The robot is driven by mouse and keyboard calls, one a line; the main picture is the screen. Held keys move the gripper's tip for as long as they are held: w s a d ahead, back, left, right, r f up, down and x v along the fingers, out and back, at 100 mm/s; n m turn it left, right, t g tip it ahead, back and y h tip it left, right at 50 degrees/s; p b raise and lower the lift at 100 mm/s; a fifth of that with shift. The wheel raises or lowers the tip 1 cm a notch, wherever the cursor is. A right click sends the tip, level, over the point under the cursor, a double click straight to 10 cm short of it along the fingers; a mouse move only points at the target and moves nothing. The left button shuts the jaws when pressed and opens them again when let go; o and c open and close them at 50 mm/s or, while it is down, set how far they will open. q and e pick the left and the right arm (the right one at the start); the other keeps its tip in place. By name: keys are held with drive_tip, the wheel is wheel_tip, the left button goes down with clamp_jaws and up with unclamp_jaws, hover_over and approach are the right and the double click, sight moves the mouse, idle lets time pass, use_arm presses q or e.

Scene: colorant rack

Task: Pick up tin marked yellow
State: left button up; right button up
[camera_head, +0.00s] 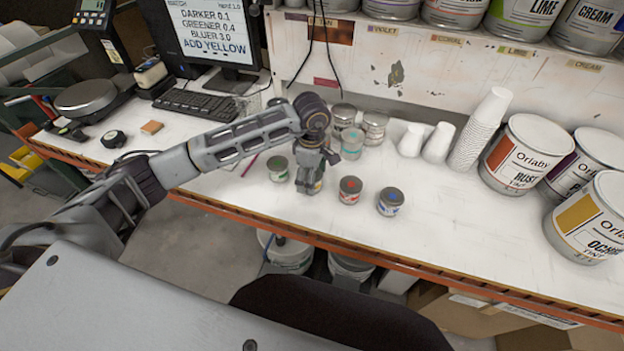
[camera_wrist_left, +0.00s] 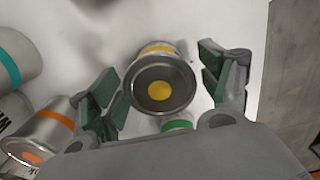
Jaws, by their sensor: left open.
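The tin marked yellow (camera_wrist_left: 158,84) is upright on the white worktop, with a yellow dot on its grey lid and a yellow band. In the left wrist view it sits between the two open fingers of my left gripper (camera_wrist_left: 163,75), with gaps on both sides. In the head view my left gripper (camera_head: 312,182) points down over it and hides most of it. A green-marked tin (camera_head: 277,168) stands just left of the gripper, a red-marked tin (camera_head: 350,189) to the right, and a blue-marked tin (camera_head: 390,201) farther right. My right gripper is not in view.
Several more tins, one teal-banded (camera_head: 352,144), stand behind the gripper. Paper cups (camera_head: 481,130) and large paint cans (camera_head: 527,153) stand at the right. A keyboard (camera_head: 196,103) and monitor (camera_head: 213,32) are at the left. The worktop right of the blue-marked tin is clear.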

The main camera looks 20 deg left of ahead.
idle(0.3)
use_arm(q)
drive_tip(key=c, duration=1.1)
drive_tip(key=shift+r, duration=0.2)
wheel_tip(320, 180, up, 9)
drive_tip(key=shift+b, duration=0.85)
drive_tip(key=shift+r, duration=0.35)
